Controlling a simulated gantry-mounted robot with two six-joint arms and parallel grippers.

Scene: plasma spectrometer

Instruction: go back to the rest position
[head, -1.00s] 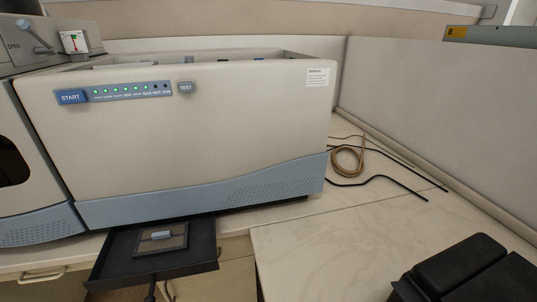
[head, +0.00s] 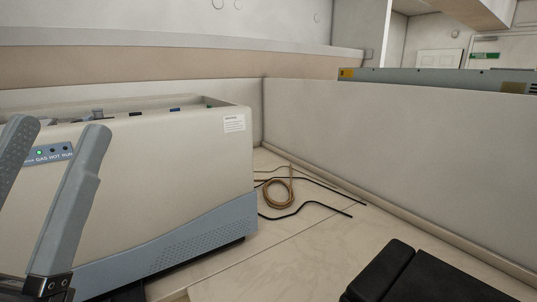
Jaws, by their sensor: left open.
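My left gripper (head: 55,150) is at the left edge of the head view, large and close to the camera. Its two grey fingers point up and stand apart, with nothing between them. It is in front of the cream and blue spectrometer (head: 170,165) and hides part of its front panel. My right gripper is not in view.
A coiled tan hose (head: 277,193) and black cables (head: 310,207) lie on the pale bench (head: 270,265) right of the spectrometer. A black padded object (head: 420,275) is at the lower right. A grey partition (head: 400,150) bounds the bench. The bench between is clear.

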